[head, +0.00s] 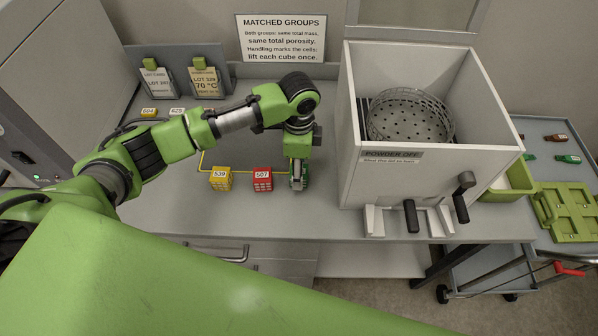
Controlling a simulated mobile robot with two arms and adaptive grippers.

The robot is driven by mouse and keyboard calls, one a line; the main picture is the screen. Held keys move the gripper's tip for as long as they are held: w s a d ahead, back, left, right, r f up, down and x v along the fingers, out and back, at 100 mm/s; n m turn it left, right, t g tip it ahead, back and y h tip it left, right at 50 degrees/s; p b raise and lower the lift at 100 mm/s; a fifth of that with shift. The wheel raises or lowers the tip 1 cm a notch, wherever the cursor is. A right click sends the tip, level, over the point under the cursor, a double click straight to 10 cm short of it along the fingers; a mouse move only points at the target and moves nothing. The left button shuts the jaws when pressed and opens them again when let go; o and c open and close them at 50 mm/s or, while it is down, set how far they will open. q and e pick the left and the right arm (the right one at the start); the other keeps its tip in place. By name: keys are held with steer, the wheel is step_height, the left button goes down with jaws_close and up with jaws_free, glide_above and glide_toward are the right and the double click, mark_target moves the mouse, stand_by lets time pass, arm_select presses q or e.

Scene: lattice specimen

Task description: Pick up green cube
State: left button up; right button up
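My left gripper (299,178) points down at the bench, just right of the red cube. A small dark green shape with pale marks, which looks like the green cube (298,184), shows at its fingertips. The gripper hides most of it, and I cannot tell whether the fingers touch or grip it. A yellow cube (221,179) labelled 539 and a red cube (262,179) labelled 507 sit to its left in a row near the bench's front. My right gripper is not in view.
A white open-topped box (432,190) with a round perforated basket (410,118) stands right of the gripper, with handles at its front. Lot cards (206,84) and small labelled pieces (148,113) are at the back left. A cart (490,262) stands at right.

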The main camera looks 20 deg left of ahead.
arm_select(q)
steer(key=shift+f, duration=1.3)
steer(key=c, duration=1.2)
steer(key=shift+w+r, duration=0.1)
steer(key=shift+r, duration=0.05)
